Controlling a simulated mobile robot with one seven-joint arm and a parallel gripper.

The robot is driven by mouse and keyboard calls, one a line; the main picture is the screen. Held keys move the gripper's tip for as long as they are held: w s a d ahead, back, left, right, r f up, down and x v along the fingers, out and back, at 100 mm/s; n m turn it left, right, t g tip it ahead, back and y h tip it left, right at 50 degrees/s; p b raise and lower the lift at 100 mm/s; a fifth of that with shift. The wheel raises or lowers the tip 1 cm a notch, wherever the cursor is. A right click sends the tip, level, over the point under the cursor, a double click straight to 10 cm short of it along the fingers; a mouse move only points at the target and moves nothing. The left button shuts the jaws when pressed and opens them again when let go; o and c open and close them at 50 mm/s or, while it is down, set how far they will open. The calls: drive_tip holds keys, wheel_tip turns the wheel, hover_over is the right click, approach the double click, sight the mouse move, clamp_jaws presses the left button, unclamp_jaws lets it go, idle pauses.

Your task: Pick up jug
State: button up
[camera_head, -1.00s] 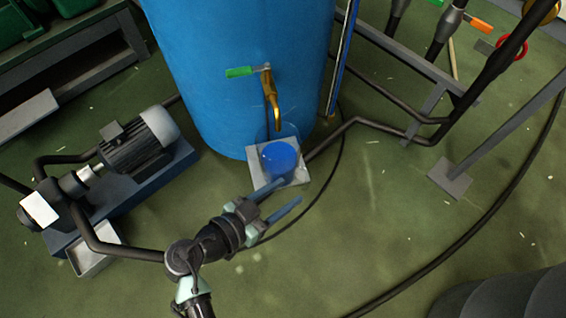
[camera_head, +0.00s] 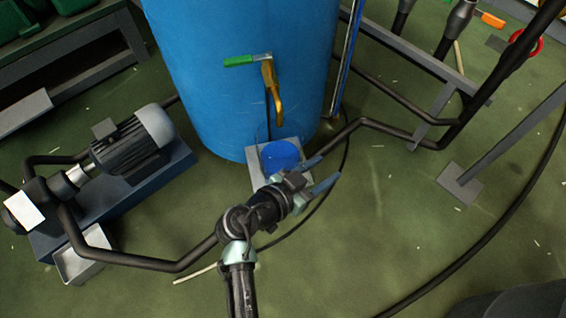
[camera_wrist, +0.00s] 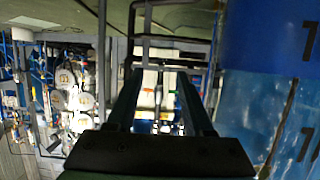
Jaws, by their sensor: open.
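The jug (camera_head: 280,155), seen from above as a round blue shape, stands on a pale square plate (camera_head: 252,172) under the brass tap. My gripper (camera_head: 322,172) is just right of the jug, its two fingers apart with nothing seen between them. My wrist hides part of the jug's front and of the plate. In the wrist view my gripper (camera_wrist: 160,75) has two parallel dark fingers, open and empty. A blue see-through surface with dark marks fills that view's right side; I cannot tell if it is the jug.
The big blue tank (camera_head: 215,80) stands right behind the jug, with a brass tap (camera_head: 272,90) and green handle above it. A pump motor (camera_head: 130,145) on a blue base is at left. Black pipes (camera_head: 390,133) run at right.

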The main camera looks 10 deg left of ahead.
clamp_jaws()
idle(1.1)
drive_tip(key=shift+r, duration=0.15)
